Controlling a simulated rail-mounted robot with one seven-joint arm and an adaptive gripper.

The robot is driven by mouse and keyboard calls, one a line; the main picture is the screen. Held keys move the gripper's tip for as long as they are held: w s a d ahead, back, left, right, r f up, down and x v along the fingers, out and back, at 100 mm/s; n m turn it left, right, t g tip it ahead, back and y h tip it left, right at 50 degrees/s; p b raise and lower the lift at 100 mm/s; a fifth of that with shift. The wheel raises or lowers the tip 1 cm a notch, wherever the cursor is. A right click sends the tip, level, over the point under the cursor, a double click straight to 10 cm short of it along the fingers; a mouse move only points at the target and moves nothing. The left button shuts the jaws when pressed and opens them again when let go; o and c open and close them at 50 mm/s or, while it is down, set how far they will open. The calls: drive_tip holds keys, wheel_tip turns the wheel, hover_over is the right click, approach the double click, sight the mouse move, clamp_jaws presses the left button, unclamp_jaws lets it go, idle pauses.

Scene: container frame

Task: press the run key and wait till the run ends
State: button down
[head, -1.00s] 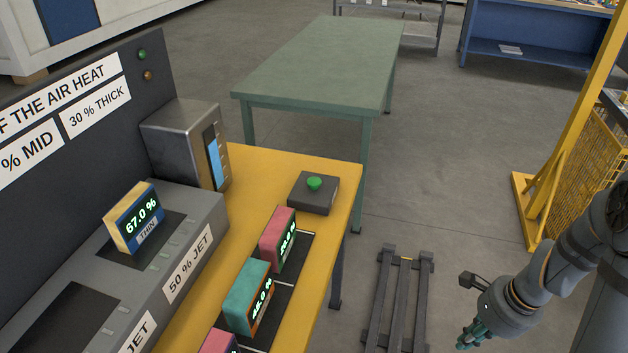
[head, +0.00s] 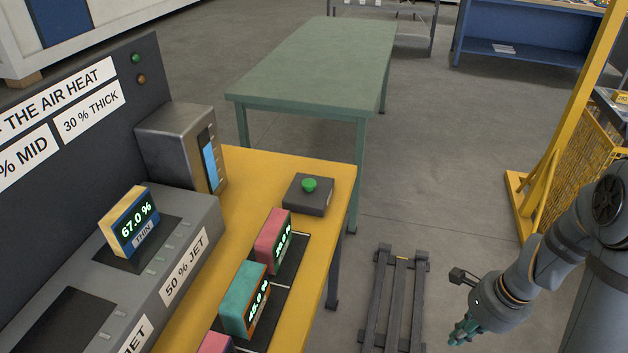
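The run key looks to be the green round button (head: 309,184) on a dark grey box (head: 307,196) at the far right corner of the yellow bench (head: 262,172). Nothing touches it. My gripper (head: 462,330) is at the lower right, over the floor and well apart from the bench. Its teal fingers point down and left; their gap is too small to make out. A block reading 67.0 % and THIN (head: 130,222) sits in a bay of the grey machine (head: 178,262) marked 50 % JET.
A pink block (head: 272,241) and a teal block (head: 243,296) with displays stand on a dark strip near the bench's front edge. A metal box with a blue gauge (head: 182,146) stands behind. A green table (head: 318,62) and a dark floor rack (head: 397,295) are nearby.

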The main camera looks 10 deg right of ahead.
drive_tip(key=w+a+r+n+g+p, duration=0.2)
drive_tip(key=w+a+r+n+p, duration=0.5)
drive_tip(key=w+a+r+p, duration=1.15)
drive_tip(key=w+d+f+n+t+h+p, duration=0.1)
drive_tip(key=w+f+n+t+p, duration=0.15)
drive_tip(key=w, duration=0.45)
drive_tip(key=w+d+f+n+t+p, duration=0.1)
drive_tip(key=w+d+n+p, duration=0.15)
drive_tip(key=w, duration=0.35)
drive_tip(key=w+d+f+n+t+h+p, duration=0.1)
drive_tip(key=w+f+n+t+p, duration=0.15)
drive_tip(key=w, duration=0.45)
drive_tip(key=w+a+r+n+t+y, duration=0.3)
drive_tip(key=w+a+r+n, duration=0.2)
drive_tip(key=w, duration=0.5)
wheel_tip(320, 180, up, 3)
drive_tip(key=a, duration=0.2)
drive_tip(key=shift+a+f, duration=0.15)
drive_tip(key=shift+a, duration=0.25)
drive_tip(key=shift+s, duration=0.1)
drive_tip(key=shift+f, duration=0.1)
